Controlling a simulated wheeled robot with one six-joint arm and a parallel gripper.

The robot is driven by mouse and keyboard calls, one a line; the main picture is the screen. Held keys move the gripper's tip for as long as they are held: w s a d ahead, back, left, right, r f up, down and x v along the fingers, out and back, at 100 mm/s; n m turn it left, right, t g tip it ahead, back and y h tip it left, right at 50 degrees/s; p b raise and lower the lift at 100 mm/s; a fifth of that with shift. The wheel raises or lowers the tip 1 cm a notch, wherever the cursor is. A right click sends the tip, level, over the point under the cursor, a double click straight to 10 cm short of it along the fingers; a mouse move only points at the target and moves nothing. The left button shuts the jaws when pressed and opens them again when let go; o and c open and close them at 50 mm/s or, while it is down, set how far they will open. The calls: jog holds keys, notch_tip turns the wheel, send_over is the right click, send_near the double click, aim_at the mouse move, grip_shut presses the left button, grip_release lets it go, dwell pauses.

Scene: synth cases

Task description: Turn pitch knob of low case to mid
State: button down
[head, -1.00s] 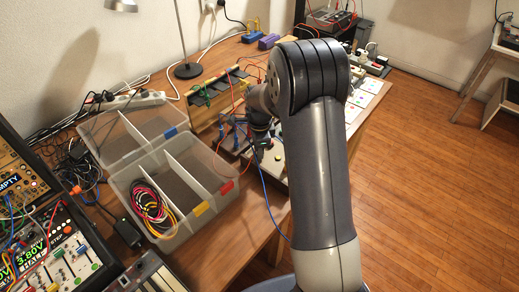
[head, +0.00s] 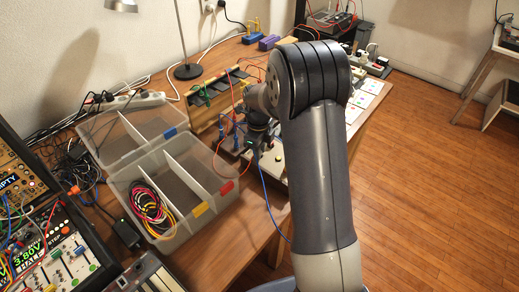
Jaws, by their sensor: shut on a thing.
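The low case (head: 275,172) has a pale, low panel near the table's front edge, partly hidden behind my arm. My gripper (head: 254,152) is small and dark in the head view and points down at the left part of this panel. Its jaws are shut on what seems to be the pitch knob, which they and the arm hide. I cannot read where the knob points. Blue and red patch cables run close beside the gripper.
A clear divided box (head: 178,232) with coiled cables stands left of the gripper, its lid open. A taller wooden case (head: 205,112) with cables stands behind. A lamp (head: 188,70) is at the back. Synth panels (head: 62,262) fill the lower left. The floor at right is free.

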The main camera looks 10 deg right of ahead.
dwell(0.4)
jog(key=c, duration=1.3)
grip_release()
notch_tip(320, 180, up, 11)
jog(key=shift+s+a, duration=0.15)
jog(key=shift+f, duration=0.1)
notch_tip(320, 180, down, 11)
jog(key=shift+r, duration=0.2)
jog(key=shift+f, duration=0.15)
